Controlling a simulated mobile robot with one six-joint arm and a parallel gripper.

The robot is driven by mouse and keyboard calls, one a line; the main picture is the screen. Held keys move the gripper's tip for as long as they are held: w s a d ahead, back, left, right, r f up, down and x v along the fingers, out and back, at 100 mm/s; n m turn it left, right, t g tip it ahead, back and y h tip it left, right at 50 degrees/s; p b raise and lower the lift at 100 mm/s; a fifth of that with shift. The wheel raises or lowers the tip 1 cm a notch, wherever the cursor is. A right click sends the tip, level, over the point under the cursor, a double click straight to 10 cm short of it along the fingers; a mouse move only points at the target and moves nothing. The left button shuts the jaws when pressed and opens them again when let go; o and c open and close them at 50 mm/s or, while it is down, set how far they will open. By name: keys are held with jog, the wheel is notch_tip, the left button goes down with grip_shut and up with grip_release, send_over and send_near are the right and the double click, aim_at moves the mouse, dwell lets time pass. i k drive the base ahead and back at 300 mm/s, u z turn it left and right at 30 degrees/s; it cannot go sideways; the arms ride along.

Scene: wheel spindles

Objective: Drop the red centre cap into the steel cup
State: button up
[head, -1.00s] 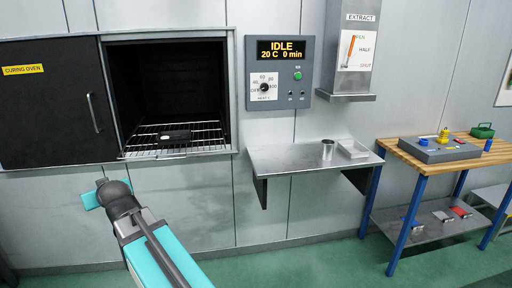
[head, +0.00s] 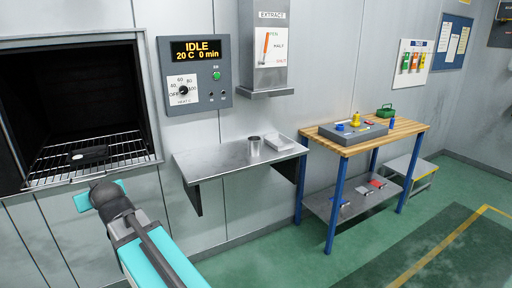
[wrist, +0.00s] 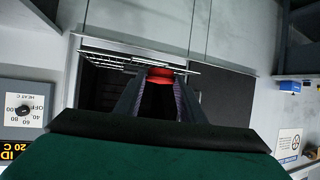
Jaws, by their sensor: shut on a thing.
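The red centre cap (wrist: 160,74) shows in the wrist view, between the fingertips of my gripper (wrist: 160,82). The jaws are shut on it. In the head view the cap and the fingers cannot be made out behind my arm, which is at lower left in front of the oven. The steel cup (head: 254,146) stands upright on the steel wall shelf, to the right of my arm. My gripper is well apart from it. The inside of the cup cannot be seen.
The open oven's wire rack (head: 125,150) holds a dark item (head: 88,155). A control panel (head: 195,75) and extract duct (head: 268,50) are above the shelf. A wooden bench (head: 405,126) stands at right; open green floor lies ahead.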

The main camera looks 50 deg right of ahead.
aim_at(252, 155)
jog(key=z, duration=0.05)
jog(key=i, duration=2)
jog(key=z, duration=0.05)
